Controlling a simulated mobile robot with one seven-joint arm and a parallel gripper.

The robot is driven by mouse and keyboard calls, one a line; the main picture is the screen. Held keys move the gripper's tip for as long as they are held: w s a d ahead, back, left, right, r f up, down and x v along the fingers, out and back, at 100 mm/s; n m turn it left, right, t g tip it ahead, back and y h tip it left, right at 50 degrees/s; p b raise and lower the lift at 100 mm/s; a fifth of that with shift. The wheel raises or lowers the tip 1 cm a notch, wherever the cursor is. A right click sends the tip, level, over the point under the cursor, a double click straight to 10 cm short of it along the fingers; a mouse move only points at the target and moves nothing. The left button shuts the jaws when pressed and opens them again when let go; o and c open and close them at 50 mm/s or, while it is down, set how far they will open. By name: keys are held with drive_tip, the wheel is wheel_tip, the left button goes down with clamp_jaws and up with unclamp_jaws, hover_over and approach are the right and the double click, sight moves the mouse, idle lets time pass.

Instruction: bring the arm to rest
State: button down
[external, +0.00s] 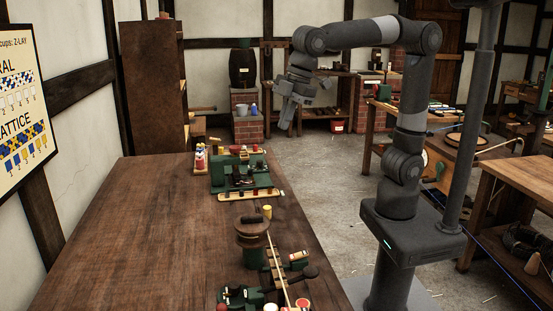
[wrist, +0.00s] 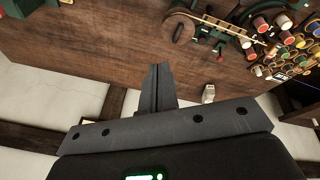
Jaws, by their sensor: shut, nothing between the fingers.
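My gripper (external: 291,122) hangs from the raised arm in the external view, off the right side of the long wooden table (external: 130,220) and above the floor. In the wrist view its fingers (wrist: 160,75) are together with nothing between them. The wrist view shows the brown table top (wrist: 100,50) beyond the fingers. The gripper is apart from everything on the table.
A green device (external: 240,175) stands at the table's far end. A round wooden piece (external: 252,232) and another green device (external: 240,297) are nearer. Several coloured spools (wrist: 290,45) show in the wrist view. The table's left side is clear.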

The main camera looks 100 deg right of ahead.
drive_tip(key=s+d+f+m+t, duration=0.1)
drive_tip(key=s+d+f+m, duration=0.2)
drive_tip(key=s, duration=0.7)
drive_tip(key=s+d+f+m+t, duration=0.1)
drive_tip(key=s+d+f+m, duration=0.2)
drive_tip(key=s+d+f, duration=0.3)
drive_tip(key=s+d, duration=0.1)
drive_tip(key=s, duration=0.2)
drive_tip(key=shift+s, duration=0.4)
drive_tip(key=shift+d+f, duration=0.1)
